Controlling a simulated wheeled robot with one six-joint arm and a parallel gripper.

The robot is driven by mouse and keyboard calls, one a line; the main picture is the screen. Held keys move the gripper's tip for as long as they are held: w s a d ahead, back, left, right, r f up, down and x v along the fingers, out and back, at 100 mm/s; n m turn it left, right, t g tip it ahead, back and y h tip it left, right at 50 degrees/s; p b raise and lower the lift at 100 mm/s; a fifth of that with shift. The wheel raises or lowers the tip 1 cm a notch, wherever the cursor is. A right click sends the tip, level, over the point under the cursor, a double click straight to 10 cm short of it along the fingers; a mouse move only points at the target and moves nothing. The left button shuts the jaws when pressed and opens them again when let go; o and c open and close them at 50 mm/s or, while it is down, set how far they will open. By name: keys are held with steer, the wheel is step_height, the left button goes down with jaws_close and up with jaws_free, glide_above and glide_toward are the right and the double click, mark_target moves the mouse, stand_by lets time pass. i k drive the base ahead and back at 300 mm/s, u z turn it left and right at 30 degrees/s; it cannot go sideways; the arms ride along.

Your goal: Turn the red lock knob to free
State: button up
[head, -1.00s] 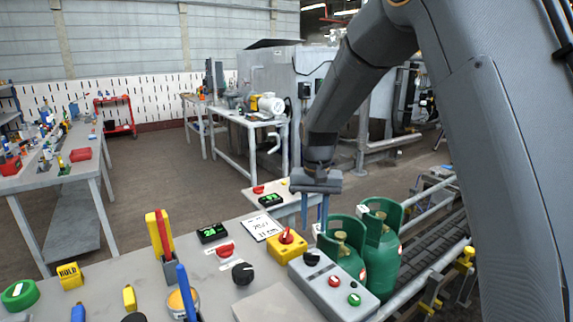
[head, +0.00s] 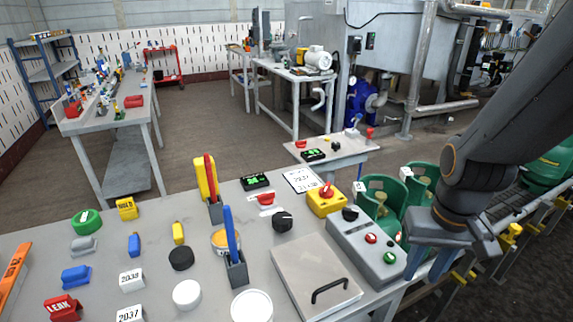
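The red lock knob (head: 326,190) sits on top of a yellow box (head: 325,204) near the back right part of the grey table. My gripper (head: 430,264) points down at the right, beyond the right edge of the grey button box. Its two blue fingers are apart with nothing seen between them. It is well to the right of the red knob and does not touch it. The knob is in plain view.
A grey button box (head: 366,246) with a black knob and red and green buttons stands between the yellow box and my gripper. Green gas cylinders (head: 381,190) stand behind it on the conveyor. A handled lid (head: 312,270) lies in front of the yellow box.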

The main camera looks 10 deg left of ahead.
mark_target(266, 199)
steer(key=u, duration=0.55)
steer(key=k, duration=0.65)
steer(key=u, duration=0.7)
steer(key=i, duration=0.95)
steer(key=z, duration=0.5)
